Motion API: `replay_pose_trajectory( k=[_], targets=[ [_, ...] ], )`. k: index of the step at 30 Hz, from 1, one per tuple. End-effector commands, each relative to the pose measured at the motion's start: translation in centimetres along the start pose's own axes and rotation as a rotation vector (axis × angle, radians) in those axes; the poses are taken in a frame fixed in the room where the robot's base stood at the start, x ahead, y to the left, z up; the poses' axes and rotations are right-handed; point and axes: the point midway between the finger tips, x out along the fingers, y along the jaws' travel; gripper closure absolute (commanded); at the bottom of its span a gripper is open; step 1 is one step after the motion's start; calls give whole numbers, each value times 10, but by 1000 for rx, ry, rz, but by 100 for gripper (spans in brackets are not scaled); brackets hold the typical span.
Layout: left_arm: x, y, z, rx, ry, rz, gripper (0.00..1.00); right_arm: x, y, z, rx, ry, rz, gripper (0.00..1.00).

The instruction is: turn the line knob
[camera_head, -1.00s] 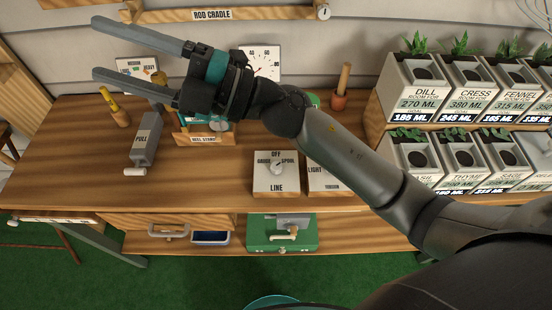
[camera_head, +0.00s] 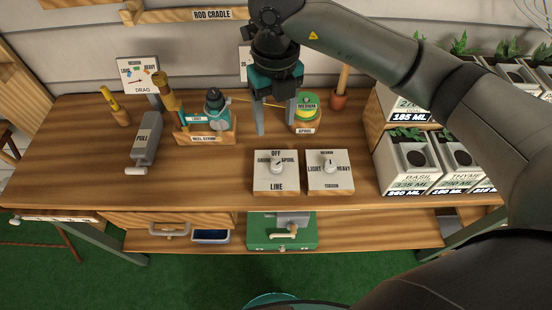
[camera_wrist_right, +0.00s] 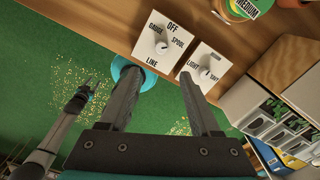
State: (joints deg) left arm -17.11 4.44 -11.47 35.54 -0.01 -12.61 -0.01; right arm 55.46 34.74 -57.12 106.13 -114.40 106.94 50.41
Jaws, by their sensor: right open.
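The line knob (camera_head: 277,168) is a white knob on a pale panel (camera_head: 262,184) lettered OFF, GAUGE, SPOOL and LINE, at the front of the bench. I cannot tell clearly which label it points at. My right gripper (camera_head: 276,118) is open and empty, fingers pointing down, behind and above the panel in the head view. In the right wrist view the line knob (camera_wrist_right: 161,47) shows beyond the open fingers of the right gripper (camera_wrist_right: 158,82), apart from them. In that view, part of what looks like my left arm and gripper (camera_wrist_right: 78,102) shows at left, too small to read.
A similar tension knob (camera_head: 330,165) stands just right of the line panel. A grey pull lever (camera_head: 146,140) is at left, planters (camera_head: 405,175) at right. Bench between lever and line panel is clear.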

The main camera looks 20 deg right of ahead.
Motion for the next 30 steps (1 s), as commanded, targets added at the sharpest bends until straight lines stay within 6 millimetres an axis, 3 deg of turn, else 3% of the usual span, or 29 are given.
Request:
replay_pose_trajectory(
  k=[5, 21, 30],
  targets=[
    [-1, -1, 1, 1, -2, -1, 50, 15, -3, 0, 5, 4, -13, 36],
    [-3, -2, 1, 2, -3, -2, 50, 125, -3, -1, 4, 5, -10, 36],
    [-2, -2, 2, 1, -3, -2, 50, 150, -3, 0, 2, 0, -9, 36]
  ],
)
